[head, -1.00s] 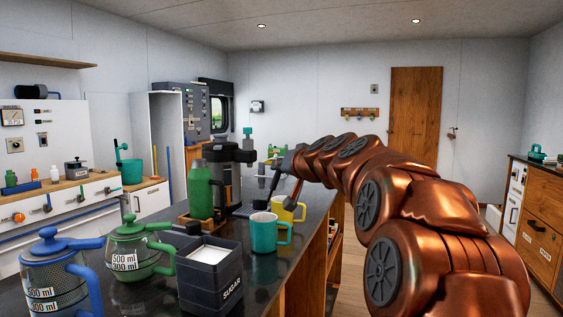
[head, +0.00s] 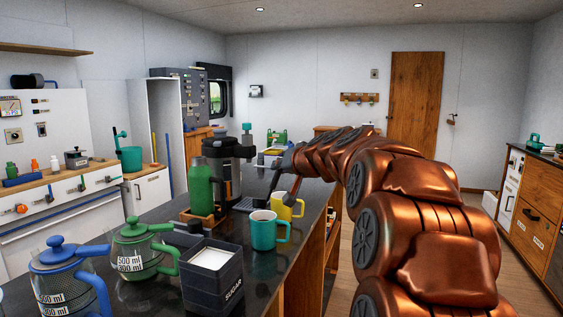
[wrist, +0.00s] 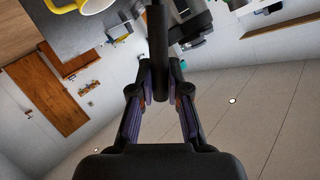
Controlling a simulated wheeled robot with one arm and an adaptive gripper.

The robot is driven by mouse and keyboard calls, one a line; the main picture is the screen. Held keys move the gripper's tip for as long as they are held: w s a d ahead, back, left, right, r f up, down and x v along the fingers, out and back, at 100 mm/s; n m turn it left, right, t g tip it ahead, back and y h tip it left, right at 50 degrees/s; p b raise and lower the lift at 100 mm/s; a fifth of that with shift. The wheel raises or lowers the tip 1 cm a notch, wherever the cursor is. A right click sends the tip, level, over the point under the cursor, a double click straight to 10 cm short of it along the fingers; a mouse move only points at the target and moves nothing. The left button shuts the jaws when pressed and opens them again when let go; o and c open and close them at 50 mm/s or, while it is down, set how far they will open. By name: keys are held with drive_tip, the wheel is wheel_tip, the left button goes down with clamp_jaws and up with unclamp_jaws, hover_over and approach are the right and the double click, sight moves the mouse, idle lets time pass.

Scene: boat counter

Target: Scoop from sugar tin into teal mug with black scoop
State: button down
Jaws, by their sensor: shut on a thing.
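The dark sugar tin (head: 213,286), labelled SUGAR, stands open on the counter with white sugar (head: 211,257) inside. My gripper (head: 278,170) is beyond the mugs, above the counter, and looks small in the head view. In the wrist view my gripper (wrist: 160,98) is shut on the black handle of the scoop (wrist: 157,45). The scoop's bowl is hard to make out, so I cannot tell whether it holds sugar.
A yellow mug (head: 291,207) stands just behind the teal mug. A green jug (head: 138,252) and a blue jug (head: 68,280) stand left of the tin. A green flask (head: 201,190) and a dark coffee machine (head: 235,170) stand further back. The counter's right edge is close to the mugs.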

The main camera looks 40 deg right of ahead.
drive_tip(key=shift+w+d+m+g+y+p, duration=0.3)
drive_tip(key=shift+w+d+g+y+p, duration=0.15)
drive_tip(key=shift+p, duration=2.1)
drive_tip(key=shift+w+d+f+m+g+y+p, duration=0.3)
drive_tip(key=shift+w+d+f+g+y+p, duration=0.25)
drive_tip(key=shift+p, duration=2.5)
drive_tip(key=shift+w+d+f+m+g+y+p, duration=0.3)
drive_tip(key=shift+g+p, duration=0.4)
drive_tip(key=shift+p, duration=2.35)
drive_tip(key=shift+w+d+f+m+g+y+p, duration=0.25)
drive_tip(key=shift+d+f+m+g+y+p, duration=0.25)
drive_tip(key=shift+p, duration=2.3)
drive_tip(key=shift+w+d+f+m+g+y+p, duration=0.35)
drive_tip(key=shift+f+g+p, duration=0.3)
drive_tip(key=shift+p, duration=2.15)
wheel_tip(320, 180, down, 6)
drive_tip(key=w+d+m+g+y+p, duration=0.1)
drive_tip(key=m+g+y, duration=0.1)
drive_tip(key=g+y, duration=0.2)
drive_tip(key=shift+d+y, duration=0.25)
drive_tip(key=shift+y, duration=0.4)
drive_tip(key=shift+g, duration=0.35)
